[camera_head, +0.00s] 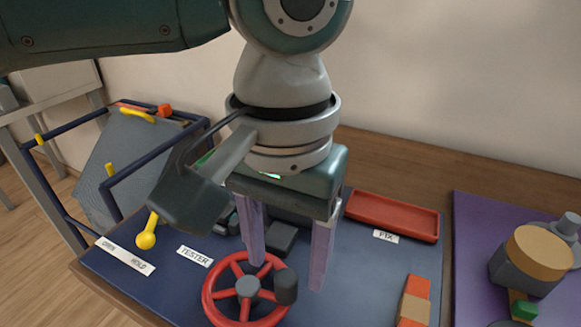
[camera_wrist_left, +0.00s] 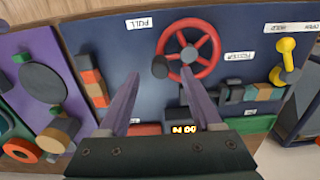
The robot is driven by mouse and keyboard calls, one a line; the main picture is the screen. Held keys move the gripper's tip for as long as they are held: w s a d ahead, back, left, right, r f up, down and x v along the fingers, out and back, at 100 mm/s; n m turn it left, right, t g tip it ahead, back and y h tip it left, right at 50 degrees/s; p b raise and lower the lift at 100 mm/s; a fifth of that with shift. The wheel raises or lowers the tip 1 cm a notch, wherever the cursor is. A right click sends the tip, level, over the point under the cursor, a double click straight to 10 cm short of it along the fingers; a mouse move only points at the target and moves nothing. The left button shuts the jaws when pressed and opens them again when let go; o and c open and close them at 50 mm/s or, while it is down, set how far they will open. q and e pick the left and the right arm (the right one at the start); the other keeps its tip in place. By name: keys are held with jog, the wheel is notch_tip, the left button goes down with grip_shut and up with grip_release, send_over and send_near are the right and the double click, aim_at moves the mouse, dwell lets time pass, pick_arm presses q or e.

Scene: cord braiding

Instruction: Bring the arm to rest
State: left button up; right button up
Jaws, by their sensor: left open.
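My left gripper (camera_head: 287,275) comes down from above in the head view, its two pale purple fingers apart with nothing between them. It is over the dark blue board (camera_head: 190,285), behind and beside the red handwheel (camera_head: 217,298). Whether the fingertips touch anything cannot be told from the head view. In the left wrist view the open fingers (camera_wrist_left: 160,75) point toward the board, with the red wheel (camera_wrist_left: 206,43) beyond them. My left wrist and gripper body hide part of the board's middle. My right gripper is not in view.
A red tray (camera_head: 395,216) lies at the board's back right, orange and tan blocks (camera_head: 413,302) at its front right. A yellow-knobbed lever (camera_head: 146,239) and a blue-framed grey panel (camera_head: 125,150) stand left. A purple mat (camera_head: 468,230) with round parts lies right.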

pick_arm(q)
notch_tip(320, 180, up, 6)
jog(key=shift+f+p, duration=0.25)
jog(key=shift+p, duration=0.15)
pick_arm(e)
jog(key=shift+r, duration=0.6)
pick_arm(q)
jog(key=s+d+r+m+h+p, duration=0.2)
jog(key=s+d+r+h+p, duration=0.2)
jog(key=s+d+h+p, duration=0.25)
jog(key=s+a+r+n+t+y+p, duration=0.25)
jog(key=s+a+p, duration=0.2)
jog(key=a, duration=0.65)
jog(key=s+a+r+n+t+y+p, duration=0.15)
jog(key=s+a+y+p, duration=0.3)
jog(key=a, duration=0.75)
notch_tip(320, 180, up, 37)
jog(key=p, duration=3.7)
jog(key=shift+d+f+h, duration=0.2)
jog(key=shift+d+h, duration=0.15)
jog(key=shift+d, duration=0.1)
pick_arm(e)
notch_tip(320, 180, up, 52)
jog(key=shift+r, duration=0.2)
